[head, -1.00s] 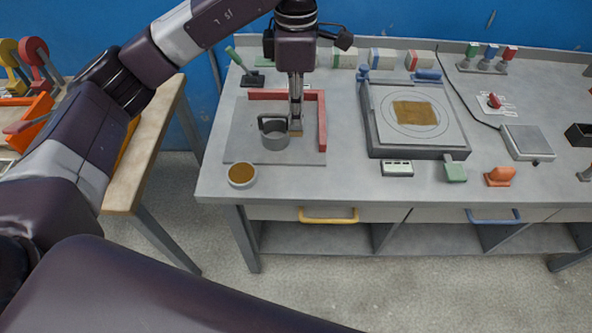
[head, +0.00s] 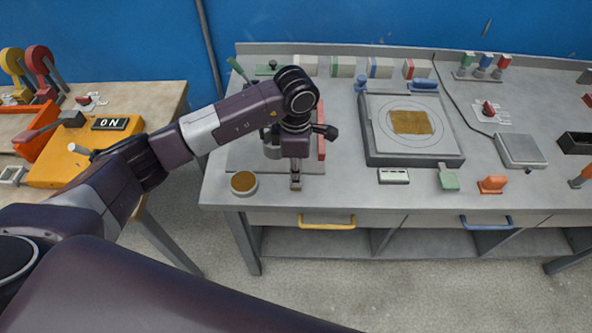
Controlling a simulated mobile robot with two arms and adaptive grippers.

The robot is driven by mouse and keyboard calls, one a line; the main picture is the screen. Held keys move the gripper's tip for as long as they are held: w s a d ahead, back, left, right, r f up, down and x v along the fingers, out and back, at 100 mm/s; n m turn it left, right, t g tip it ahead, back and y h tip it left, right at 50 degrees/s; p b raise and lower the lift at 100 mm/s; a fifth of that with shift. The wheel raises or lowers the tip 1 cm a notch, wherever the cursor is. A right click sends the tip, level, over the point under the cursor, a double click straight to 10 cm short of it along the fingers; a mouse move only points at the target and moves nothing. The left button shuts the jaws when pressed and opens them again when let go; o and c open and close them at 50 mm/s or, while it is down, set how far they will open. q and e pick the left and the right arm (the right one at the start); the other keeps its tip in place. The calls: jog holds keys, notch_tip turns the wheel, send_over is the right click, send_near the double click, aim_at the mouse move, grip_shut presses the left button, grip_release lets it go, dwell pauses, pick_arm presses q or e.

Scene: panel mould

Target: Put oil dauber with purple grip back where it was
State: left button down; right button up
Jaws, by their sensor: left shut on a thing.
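My left gripper (head: 296,182) points down over the front part of a grey plate on the bench, to the right of a small round dish. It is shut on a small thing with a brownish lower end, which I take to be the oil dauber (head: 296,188). Its purple grip cannot be made out between the fingers. The small dish (head: 243,182) holds something brown and stands near the front edge. A grey metal cup (head: 271,151) on the plate is partly hidden behind my gripper. My right gripper is out of view.
A red angled fence (head: 321,145) stands on the grey plate (head: 240,155). A round-marked platform (head: 452,159) with a brown square lies to the right. A counter (head: 394,176), green block (head: 448,180) and orange block (head: 492,185) line the front edge. Coloured boxes stand behind.

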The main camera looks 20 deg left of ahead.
pick_arm(q)
jog(key=shift+f, duration=0.35)
jog(key=shift+f+b, duration=0.2)
jog(key=shift+b, duration=0.1)
jog(key=c, duration=1.8)
grip_release()
jog(key=shift+r, duration=0.1)
jog(key=shift+o, duration=0.2)
